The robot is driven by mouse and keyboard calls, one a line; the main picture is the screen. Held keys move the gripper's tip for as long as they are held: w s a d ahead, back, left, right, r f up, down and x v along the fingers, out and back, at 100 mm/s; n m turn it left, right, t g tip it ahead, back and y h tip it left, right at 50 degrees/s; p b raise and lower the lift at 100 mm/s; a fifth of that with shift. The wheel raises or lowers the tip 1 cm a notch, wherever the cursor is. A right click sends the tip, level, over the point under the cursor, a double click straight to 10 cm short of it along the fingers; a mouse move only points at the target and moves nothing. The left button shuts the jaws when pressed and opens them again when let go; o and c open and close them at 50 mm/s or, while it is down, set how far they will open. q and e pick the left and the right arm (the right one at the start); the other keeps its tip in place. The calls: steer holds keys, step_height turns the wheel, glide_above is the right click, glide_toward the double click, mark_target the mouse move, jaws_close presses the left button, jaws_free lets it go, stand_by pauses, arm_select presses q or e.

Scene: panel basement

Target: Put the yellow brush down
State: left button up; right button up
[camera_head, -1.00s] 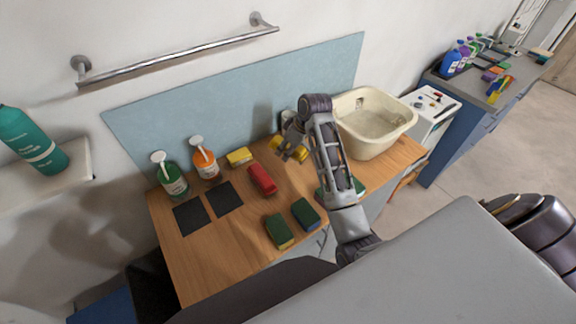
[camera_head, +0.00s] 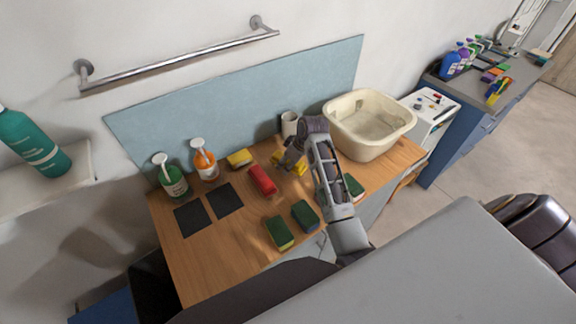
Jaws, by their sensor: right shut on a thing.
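My right gripper (camera_head: 288,161) is above the back middle of the wooden counter (camera_head: 230,260), left of the cream basin. It is shut on the yellow brush (camera_head: 301,169), which shows in yellow patches on both sides of the fingers. The fingers and arm hide much of the brush. The brush is low, close to the counter top; I cannot tell whether it touches it. My left gripper is not in view.
A red brush (camera_head: 262,180) and a yellow sponge (camera_head: 240,159) lie left of the gripper. A white cup (camera_head: 289,124) stands behind it, the basin (camera_head: 369,150) to the right. Green sponges (camera_head: 279,233) lie in front. Soap bottles (camera_head: 173,181) and dark squares (camera_head: 190,219) are at left.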

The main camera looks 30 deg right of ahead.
steer(key=shift+f, duration=0.85)
steer(key=shift+f, duration=0.2)
steer(key=o, duration=1.2)
steer(key=shift+s, duration=0.1)
steer(key=shift+o, duration=0.7)
steer(key=shift+f, duration=0.1)
steer(key=shift+w+v, duration=0.2)
steer(key=shift+v, duration=0.8)
steer(key=b+v, duration=0.1)
steer(key=v, duration=0.9)
steer(key=shift+s+r, duration=0.1)
steer(key=shift+r, duration=0.25)
steer(key=shift+f, duration=0.1)
